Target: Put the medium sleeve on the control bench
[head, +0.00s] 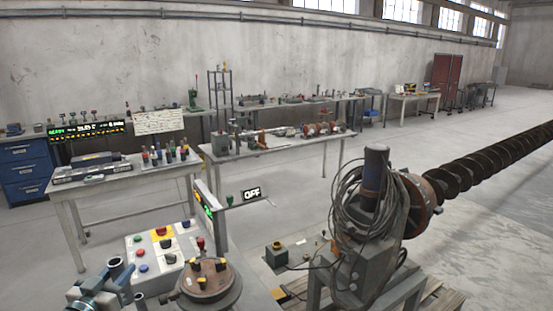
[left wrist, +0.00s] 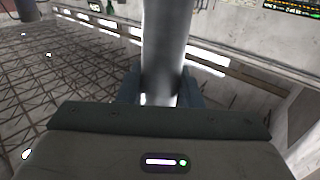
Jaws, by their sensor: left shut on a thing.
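My left gripper (head: 118,284) is at the bottom left of the head view, near the button panel. It is shut on a grey metal tube, likely the medium sleeve (head: 115,264), whose dark open end points up. In the left wrist view the sleeve (left wrist: 166,45) stands upright between the blue fingers (left wrist: 160,92); its top runs out of the frame. A bench with colored buttons (head: 144,240) lies just beyond the gripper. Which is the control bench is not labelled. My right gripper is not in view.
A round brown fixture with yellow blocks (head: 206,282) stands right of the gripper. A cable-wrapped machine (head: 368,225) with a long auger (head: 490,165) fills the right.

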